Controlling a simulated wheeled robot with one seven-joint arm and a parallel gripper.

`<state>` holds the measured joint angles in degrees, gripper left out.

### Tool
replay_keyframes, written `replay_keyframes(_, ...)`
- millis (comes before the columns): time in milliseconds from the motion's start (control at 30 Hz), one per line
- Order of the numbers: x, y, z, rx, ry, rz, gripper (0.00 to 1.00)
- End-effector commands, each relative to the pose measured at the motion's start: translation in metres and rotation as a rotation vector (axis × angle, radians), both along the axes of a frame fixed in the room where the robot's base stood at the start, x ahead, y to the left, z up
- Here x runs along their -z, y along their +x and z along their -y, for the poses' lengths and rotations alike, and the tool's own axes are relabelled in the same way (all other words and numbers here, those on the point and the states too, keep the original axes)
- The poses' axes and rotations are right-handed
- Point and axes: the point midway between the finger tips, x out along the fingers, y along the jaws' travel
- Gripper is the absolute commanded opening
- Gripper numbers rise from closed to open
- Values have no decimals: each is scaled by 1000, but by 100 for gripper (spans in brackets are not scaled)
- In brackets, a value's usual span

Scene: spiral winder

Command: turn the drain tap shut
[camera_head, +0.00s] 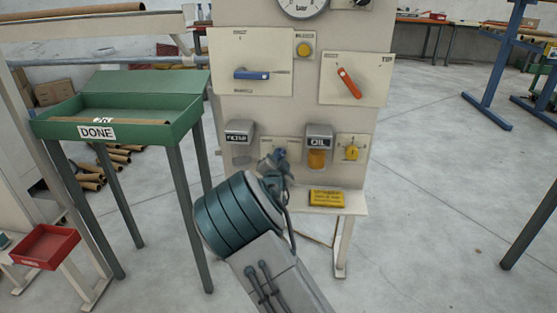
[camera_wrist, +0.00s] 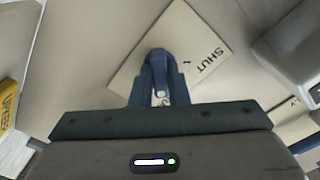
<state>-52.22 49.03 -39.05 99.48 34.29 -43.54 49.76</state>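The drain tap's blue handle (camera_wrist: 157,62) shows in the wrist view on a pale square plate (camera_wrist: 185,35) marked SHUT. The plate's other markings are out of sight or hidden. My gripper (camera_wrist: 159,88) has its two dark fingers close together, one on each side of the handle, and appears shut on it. In the head view my gripper (camera_head: 277,160) reaches the lower part of the pale panel (camera_head: 222,110), between the FILTER and OIL housings. There it mostly hides the tap and its plate.
The FILTER housing (camera_head: 239,132) is left of my gripper and the OIL housing (camera_head: 318,138) right. A yellow knob (camera_head: 352,153) is farther right. A blue lever (camera_head: 252,75) and an orange lever (camera_head: 349,82) sit above. A yellow sign (camera_head: 326,198) lies on the ledge below.

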Motion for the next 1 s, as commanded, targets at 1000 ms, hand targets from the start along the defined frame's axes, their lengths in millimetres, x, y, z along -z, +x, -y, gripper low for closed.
replay_keyframes(1000, -1, 0, -1, -1, -650, -24, 0)
